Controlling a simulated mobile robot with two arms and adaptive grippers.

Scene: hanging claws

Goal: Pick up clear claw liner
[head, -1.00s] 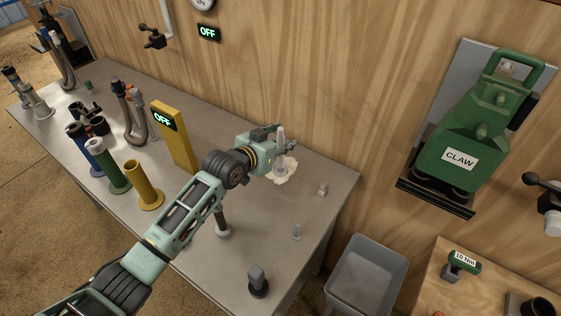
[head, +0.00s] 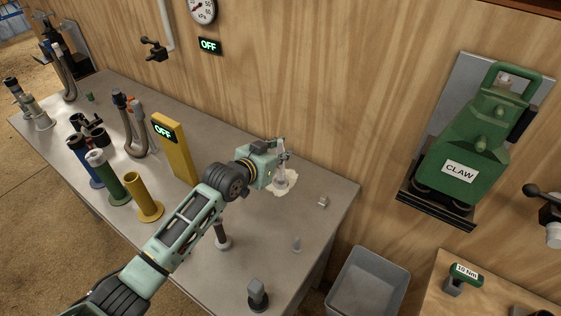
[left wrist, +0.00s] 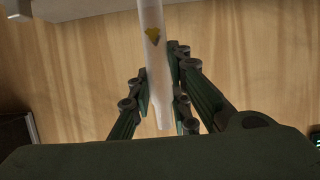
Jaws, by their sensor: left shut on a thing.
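The clear claw liner (head: 281,179) is a pale, see-through upright tube near the back edge of the grey table, over a cream patch. My left gripper (head: 282,156) reaches it from the left and is shut on its upper part. My right gripper is not in view.
A yellow post with an OFF display (head: 175,148) stands left of my gripper. Coloured cylinders, including a yellow one (head: 145,198), stand further left. Small parts lie on the right of the table (head: 325,225). A grey bin (head: 367,285) is beyond its right edge. The wooden wall is close behind.

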